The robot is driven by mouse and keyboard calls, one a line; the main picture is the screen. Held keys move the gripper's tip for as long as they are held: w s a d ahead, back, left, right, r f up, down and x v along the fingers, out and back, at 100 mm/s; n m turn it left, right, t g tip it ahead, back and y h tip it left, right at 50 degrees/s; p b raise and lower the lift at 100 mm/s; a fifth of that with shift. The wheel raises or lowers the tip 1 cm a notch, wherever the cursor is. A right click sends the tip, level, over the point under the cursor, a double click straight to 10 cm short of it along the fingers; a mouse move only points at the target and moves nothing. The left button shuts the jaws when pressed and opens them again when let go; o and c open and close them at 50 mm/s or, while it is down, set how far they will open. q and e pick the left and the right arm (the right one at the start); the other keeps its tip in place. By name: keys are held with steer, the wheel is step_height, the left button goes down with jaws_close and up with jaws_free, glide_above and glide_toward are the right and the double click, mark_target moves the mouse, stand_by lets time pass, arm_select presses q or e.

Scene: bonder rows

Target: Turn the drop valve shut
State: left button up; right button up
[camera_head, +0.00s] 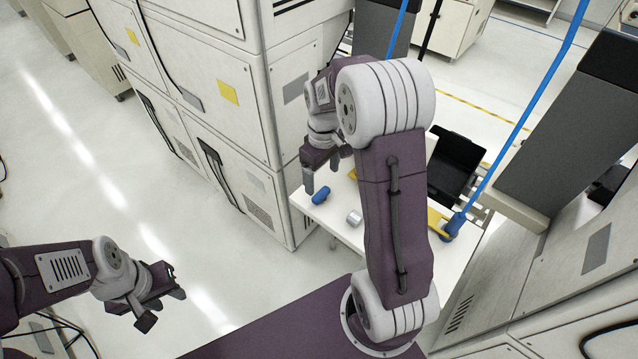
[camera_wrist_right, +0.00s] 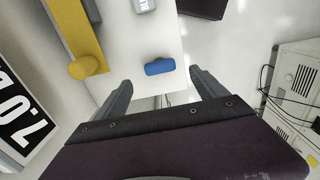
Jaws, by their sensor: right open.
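The drop valve (camera_head: 454,228) is a blue fitting at the foot of a slanting blue pipe (camera_head: 530,105), in the head view. A yellow piece (camera_head: 436,221) sits beside it. My right arm hides what lies to its left. Another bit of yellow (camera_head: 352,174) shows beside my right gripper (camera_head: 321,176); I cannot tell if the two join. In the right wrist view a yellow bar with a ball end (camera_wrist_right: 88,67) lies left of the open, empty fingers (camera_wrist_right: 160,84). My left gripper (camera_head: 163,308) is open and empty, over the floor.
A black bin (camera_head: 456,166) stands behind my right arm. Tall white cabinets (camera_head: 225,85) rise at the back left. Open floor (camera_head: 100,190) lies at the left.

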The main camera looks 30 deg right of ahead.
mark_target(321, 193)
steer(key=f, duration=0.1)
steer(key=s+f, duration=0.1)
steer(key=f, duration=0.1)
steer(key=shift+f, duration=0.25)
steer(key=w+f, duration=0.1)
steer(key=f, duration=0.1)
steer(key=w+f+p, duration=0.1)
steer(key=f, duration=0.1)
steer(key=shift+w+f, duration=0.15)
steer(key=shift+w, duration=0.05)
steer(key=shift+s+f, duration=0.1)
steer(key=shift+s, duration=0.05)
steer(key=shift+s+r, duration=0.25)
steer(key=shift+s, duration=0.3)
steer(key=c, duration=0.4)
steer(key=shift+w+f, duration=0.15)
steer(key=shift+w, duration=0.1)
steer(key=c, duration=0.9)
arm_select(q)
steer(key=shift+w+r, duration=0.2)
steer(key=shift+r, duration=0.3)
arm_select(e)
steer(key=shift+c, duration=0.4)
